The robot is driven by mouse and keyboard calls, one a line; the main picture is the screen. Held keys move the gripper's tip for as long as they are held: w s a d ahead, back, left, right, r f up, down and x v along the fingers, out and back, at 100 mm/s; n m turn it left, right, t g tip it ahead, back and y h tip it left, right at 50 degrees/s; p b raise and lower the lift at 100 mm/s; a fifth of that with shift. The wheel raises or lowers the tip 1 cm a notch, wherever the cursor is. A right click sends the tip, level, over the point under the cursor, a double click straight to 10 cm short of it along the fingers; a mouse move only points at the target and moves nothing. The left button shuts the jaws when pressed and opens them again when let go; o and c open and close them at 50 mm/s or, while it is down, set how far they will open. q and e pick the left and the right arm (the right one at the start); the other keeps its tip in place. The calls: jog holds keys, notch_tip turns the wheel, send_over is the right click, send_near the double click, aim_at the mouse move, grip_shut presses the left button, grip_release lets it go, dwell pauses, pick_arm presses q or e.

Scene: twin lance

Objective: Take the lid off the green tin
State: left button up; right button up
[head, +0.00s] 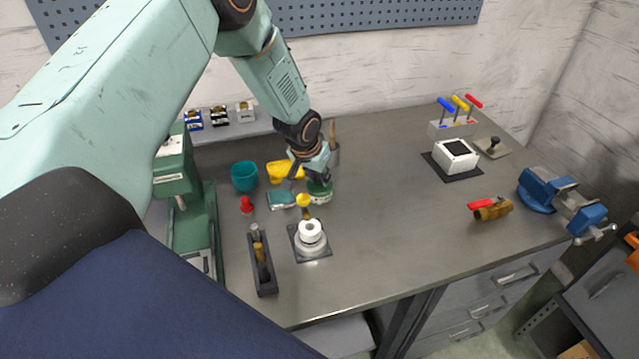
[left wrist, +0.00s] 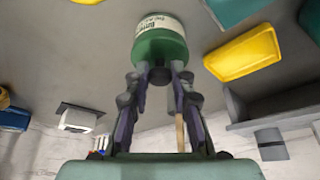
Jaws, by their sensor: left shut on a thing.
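The green tin (head: 320,196) stands on the grey workbench, with a pale label band around it. In the left wrist view the green tin (left wrist: 160,22) is at the top, its green lid (left wrist: 160,48) facing the camera with a dark knob (left wrist: 160,75) in the middle. The lid appears seated on the tin. My left gripper (head: 319,180) reaches down from above the tin. In the left wrist view its fingers (left wrist: 160,82) are closed on both sides of the knob. My arm hides part of the tin's top in the head view. My right gripper is not in view.
A teal cup (head: 244,177), yellow bin (head: 284,171), teal box (head: 281,200) and red object (head: 246,205) stand left of the tin. A white round stack (head: 311,238) is in front. A green press (head: 190,200) stands at left. Bench space right of the tin is clear.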

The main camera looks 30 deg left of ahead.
pick_arm(q)
grip_shut()
